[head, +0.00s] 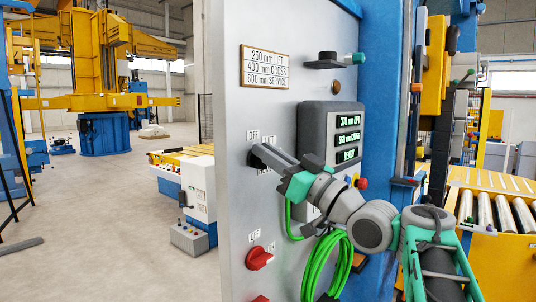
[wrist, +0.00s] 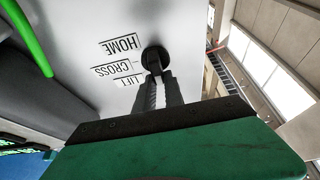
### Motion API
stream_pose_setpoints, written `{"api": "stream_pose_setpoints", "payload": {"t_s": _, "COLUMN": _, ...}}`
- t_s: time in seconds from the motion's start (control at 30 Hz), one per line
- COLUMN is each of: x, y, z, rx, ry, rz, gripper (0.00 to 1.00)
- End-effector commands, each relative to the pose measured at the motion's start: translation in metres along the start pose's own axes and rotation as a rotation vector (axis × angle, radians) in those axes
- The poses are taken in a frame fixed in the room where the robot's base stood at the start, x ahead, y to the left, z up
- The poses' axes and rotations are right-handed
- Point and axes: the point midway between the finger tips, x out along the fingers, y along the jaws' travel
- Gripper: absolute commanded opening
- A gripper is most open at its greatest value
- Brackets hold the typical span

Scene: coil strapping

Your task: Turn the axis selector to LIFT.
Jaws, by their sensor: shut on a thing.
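The axis selector is a black round knob (wrist: 155,57) on the pale panel face in the wrist view. Printed labels HOME (wrist: 120,45), CROSS (wrist: 118,69) and LIFT (wrist: 128,81) stand beside it, turned upside down in this view. My gripper (wrist: 157,80) is shut on the selector's handle, with both fingers reaching in from below. In the head view my gripper (head: 264,156) meets the panel at the selector, left of the display box. The fingers hide most of the handle, so I cannot tell which label it points to.
The grey display box (head: 330,135) reads 370 mm LIFT and READY in green. A plate (head: 267,67) with LIFT, CROSS and SERVICE values is above. A red knob (head: 258,258) is below. A coiled green cable (head: 328,265) hangs close to my arm.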

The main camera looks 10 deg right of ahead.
Motion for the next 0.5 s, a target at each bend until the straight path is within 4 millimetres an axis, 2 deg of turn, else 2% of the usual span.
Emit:
{"api": "stream_pose_setpoints", "payload": {"t_s": 0.27, "x": -0.0006, "y": 0.0005, "z": 0.0043, "rx": 0.019, "ry": -0.006, "rz": 0.005, "gripper": 0.0}}
{"api": "stream_pose_setpoints", "payload": {"t_s": 0.5, "x": -0.0007, "y": 0.0013, "z": 0.0054, "rx": 0.102, "ry": -0.007, "rz": 0.039, "gripper": 0.0}}
